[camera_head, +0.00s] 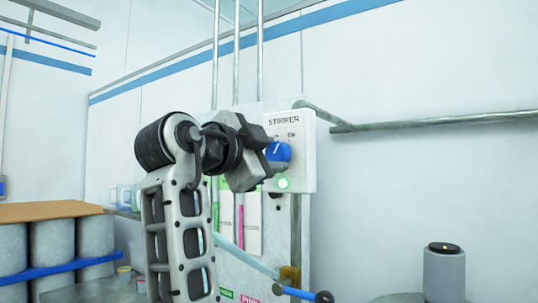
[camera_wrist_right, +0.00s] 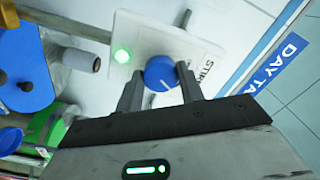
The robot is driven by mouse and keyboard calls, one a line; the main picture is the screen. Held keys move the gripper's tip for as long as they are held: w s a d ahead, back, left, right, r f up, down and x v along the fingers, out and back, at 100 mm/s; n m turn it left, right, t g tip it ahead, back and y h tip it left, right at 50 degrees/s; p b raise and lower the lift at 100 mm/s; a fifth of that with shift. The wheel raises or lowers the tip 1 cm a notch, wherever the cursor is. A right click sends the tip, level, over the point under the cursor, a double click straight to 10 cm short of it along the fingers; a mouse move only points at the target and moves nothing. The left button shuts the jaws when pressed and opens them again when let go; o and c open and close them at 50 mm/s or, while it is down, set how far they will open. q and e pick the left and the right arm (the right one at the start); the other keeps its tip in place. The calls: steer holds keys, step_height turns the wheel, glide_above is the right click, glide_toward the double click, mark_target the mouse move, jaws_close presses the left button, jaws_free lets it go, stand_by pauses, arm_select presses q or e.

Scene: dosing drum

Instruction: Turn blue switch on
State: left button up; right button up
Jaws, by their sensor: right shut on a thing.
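The blue switch (camera_head: 279,151) is a round knob with a white pointer line on a white panel labelled STIRRER (camera_head: 305,120). A green lamp (camera_head: 283,184) glows below the knob. The knob's white line points up and to the right, toward the label partly read as "ON". My right gripper (camera_head: 268,163) is at the knob from the left in the head view. In the right wrist view the two fingers (camera_wrist_right: 160,88) are shut on the blue switch (camera_wrist_right: 160,73), one on each side. The green lamp (camera_wrist_right: 122,56) is lit there too. My left gripper is not in view.
Vertical pipes (camera_head: 237,60) run up behind the panel. A horizontal pipe (camera_head: 440,121) runs along the wall to the right. A grey cylinder (camera_head: 444,272) with a dark top stands at lower right. Grey drums (camera_head: 52,248) stand at lower left. A blue-ended lever (camera_head: 300,293) sits below.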

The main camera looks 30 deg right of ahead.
steer(key=o, duration=1)
steer(key=b+v, duration=0.2)
steer(key=v, duration=1.4)
steer(key=shift+b, duration=0.3)
